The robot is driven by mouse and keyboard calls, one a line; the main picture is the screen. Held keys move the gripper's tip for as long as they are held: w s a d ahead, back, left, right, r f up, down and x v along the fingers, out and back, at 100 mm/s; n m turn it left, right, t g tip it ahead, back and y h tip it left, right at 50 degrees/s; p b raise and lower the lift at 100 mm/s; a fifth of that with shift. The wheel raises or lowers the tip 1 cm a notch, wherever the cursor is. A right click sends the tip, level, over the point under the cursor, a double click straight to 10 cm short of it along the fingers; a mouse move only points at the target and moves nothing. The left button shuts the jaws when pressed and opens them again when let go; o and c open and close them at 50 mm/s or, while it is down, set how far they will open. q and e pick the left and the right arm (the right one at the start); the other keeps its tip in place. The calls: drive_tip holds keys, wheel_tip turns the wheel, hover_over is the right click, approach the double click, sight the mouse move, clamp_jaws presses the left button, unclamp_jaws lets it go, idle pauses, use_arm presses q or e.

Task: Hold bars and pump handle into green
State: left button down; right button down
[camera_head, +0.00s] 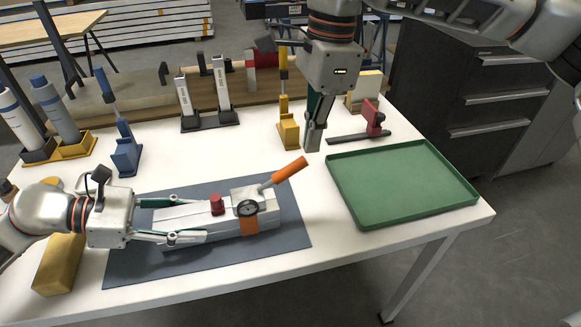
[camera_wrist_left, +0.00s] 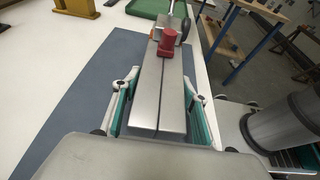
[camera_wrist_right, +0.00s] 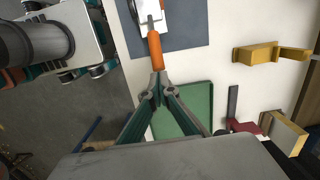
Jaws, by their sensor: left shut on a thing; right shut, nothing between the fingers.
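Two grey metal bars (camera_wrist_left: 160,95) lie side by side on the dark mat (camera_head: 130,262). My left gripper (camera_head: 205,219) is shut on them, one finger along each side. At the bars' right end are a pump body with a round gauge (camera_head: 246,207), an orange band and a red knob (camera_head: 217,204). The pump handle has an orange grip (camera_head: 290,170) and slants up to the right. My right gripper (camera_head: 312,148) is shut and empty, pointing down above the table near the handle. The handle also shows just beyond its fingertips in the right wrist view (camera_wrist_right: 155,50).
A green tray (camera_head: 400,143) sits at the table's right, looking empty. A red and dark clamp-like tool (camera_head: 374,118), a yellow stand (camera_head: 288,132) and a blue stand (camera_head: 126,155) stand behind. A yellow block (camera_head: 60,264) lies by my left arm.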

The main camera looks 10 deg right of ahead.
sight(296, 161)
use_arm(q)
drive_tip(key=shift+f, duration=0.15)
use_arm(e)
wheel_tip(296, 161, up, 7)
drive_tip(key=shift+d, duration=0.4)
use_arm(q)
drive_tip(key=shift+a, duration=0.1)
use_arm(e)
drive_tip(key=shift+a, duration=0.1)
idle(0.5)
drive_tip(key=a+f, duration=0.3)
drive_tip(key=shift+a, duration=0.2)
drive_tip(key=shift+f, duration=0.1)
